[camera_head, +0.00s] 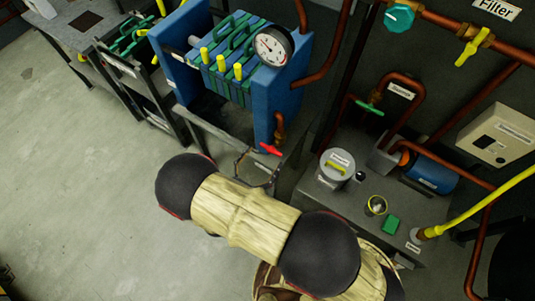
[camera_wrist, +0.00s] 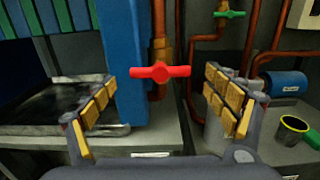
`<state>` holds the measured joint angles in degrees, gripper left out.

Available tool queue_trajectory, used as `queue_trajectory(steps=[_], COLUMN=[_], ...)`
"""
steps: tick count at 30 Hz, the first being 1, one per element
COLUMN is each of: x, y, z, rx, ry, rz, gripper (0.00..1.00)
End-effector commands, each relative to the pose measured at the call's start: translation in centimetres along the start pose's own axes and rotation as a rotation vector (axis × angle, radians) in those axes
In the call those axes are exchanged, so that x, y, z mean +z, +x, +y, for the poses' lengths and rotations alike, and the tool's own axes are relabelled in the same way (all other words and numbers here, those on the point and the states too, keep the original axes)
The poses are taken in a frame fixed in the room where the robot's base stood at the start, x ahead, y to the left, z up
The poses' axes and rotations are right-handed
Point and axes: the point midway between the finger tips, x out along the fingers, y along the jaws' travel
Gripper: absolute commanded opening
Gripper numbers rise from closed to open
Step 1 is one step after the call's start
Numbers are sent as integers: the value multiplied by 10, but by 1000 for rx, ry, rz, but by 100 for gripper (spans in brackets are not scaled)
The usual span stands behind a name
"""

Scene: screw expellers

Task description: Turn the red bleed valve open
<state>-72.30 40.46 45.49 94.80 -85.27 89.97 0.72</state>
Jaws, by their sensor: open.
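The red bleed valve (camera_wrist: 160,72) has a two-winged handle that lies level in the wrist view, on a copper pipe beside the blue press frame (camera_wrist: 125,60). In the head view the red handle (camera_head: 270,149) shows at the foot of that frame. My gripper (camera_wrist: 160,98) is open, with one padded finger on each side of the handle in the picture. The handle appears apart from both fingers and ahead of them.
A blue filter press with green plates and a round gauge (camera_head: 273,46) stands above the valve. To the right are a grey lidded pot (camera_head: 337,168), a cup (camera_head: 376,205), a blue motor (camera_head: 433,174) and copper pipes. A green valve handle (camera_wrist: 229,14) sits higher up. Open floor lies left.

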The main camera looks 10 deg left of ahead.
Motion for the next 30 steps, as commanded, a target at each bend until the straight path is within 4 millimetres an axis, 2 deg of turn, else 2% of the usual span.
queue_trajectory(steps=[1,6,16,30], x=[-1,-1,0,0], y=[8,21,24,24], z=[-1,0,0,0], rx=[-4,-2,-1,-1], ry=[1,0,0,0], rz=[0,0,1,1], gripper=[86,86,86,60])
